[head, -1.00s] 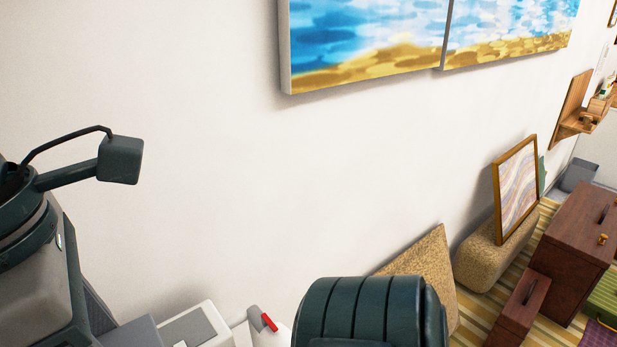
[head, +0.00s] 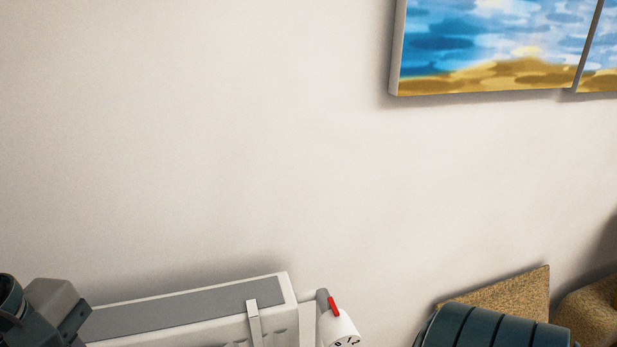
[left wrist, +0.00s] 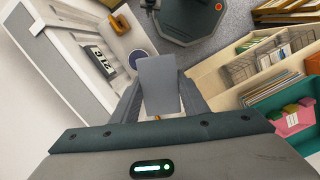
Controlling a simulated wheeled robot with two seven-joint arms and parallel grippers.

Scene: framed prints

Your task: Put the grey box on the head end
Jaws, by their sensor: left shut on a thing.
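The grey box (left wrist: 160,84) is in my left gripper (left wrist: 160,108) in the left wrist view, with a finger on each side of it. In the head view the box and the left fingers are not visible; only dark parts of my arms show at the lower left and lower right. A white radiator with a grey top (head: 190,303) runs along the wall. At its right end is the head, a white dial (head: 342,331) with a red mark. The visible part of the radiator's top is bare. My right gripper is not in view.
Blue-and-sand prints (head: 485,45) hang at the upper right. In the left wrist view, wooden shelving with wire baskets (left wrist: 262,62) and coloured files stands at the right.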

